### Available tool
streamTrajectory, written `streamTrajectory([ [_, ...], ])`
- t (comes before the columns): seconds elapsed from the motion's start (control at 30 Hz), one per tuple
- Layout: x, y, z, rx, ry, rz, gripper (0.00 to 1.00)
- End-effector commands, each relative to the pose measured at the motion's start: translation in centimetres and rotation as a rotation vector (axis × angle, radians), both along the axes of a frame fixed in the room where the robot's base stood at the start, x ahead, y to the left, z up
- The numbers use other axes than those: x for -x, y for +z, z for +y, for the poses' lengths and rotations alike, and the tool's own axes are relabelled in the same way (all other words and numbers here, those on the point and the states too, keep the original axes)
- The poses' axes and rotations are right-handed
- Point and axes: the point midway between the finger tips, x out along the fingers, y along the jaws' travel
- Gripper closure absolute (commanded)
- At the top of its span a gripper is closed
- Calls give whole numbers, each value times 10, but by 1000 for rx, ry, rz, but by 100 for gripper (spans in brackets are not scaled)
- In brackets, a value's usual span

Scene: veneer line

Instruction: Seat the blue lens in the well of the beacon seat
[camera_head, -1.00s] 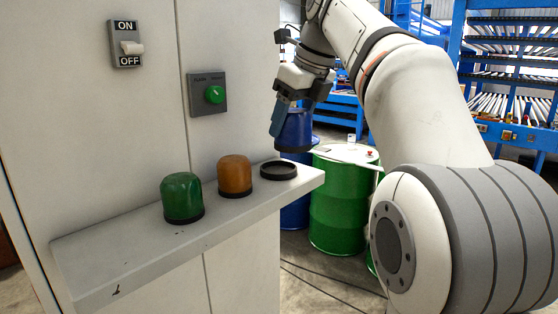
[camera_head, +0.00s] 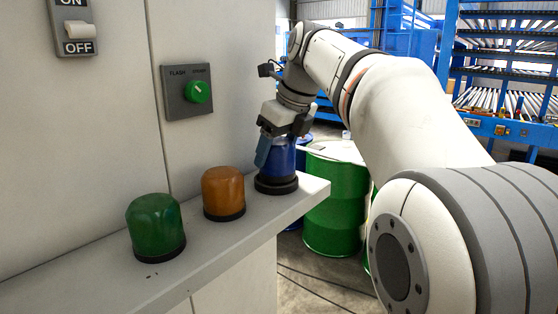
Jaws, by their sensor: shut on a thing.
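The blue lens (camera_head: 282,160) is a blue dome, upright, with a dark lower rim. My gripper (camera_head: 281,136) is shut on its upper part from above, with one blue finger on the left side. The beacon seat (camera_head: 277,187) is a low black ring near the right end of the shelf. The lens stands directly over the seat, and its base meets the ring in this view. The well is hidden by the lens, so I cannot tell how deep it sits or whether it is fully down.
An amber beacon (camera_head: 223,192) and a green beacon (camera_head: 155,228) stand left of the seat on the grey shelf (camera_head: 215,243). A green drum (camera_head: 335,205) stands beyond the shelf's end.

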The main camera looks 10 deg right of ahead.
Motion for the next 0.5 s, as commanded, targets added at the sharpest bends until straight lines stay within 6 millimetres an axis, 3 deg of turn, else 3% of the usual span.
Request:
streamTrajectory([
  [0.17, 0, -20, 0, 0, 1, 0, 60],
  [0.5, 0, -23, 0, 0, 0, -1, 60],
])
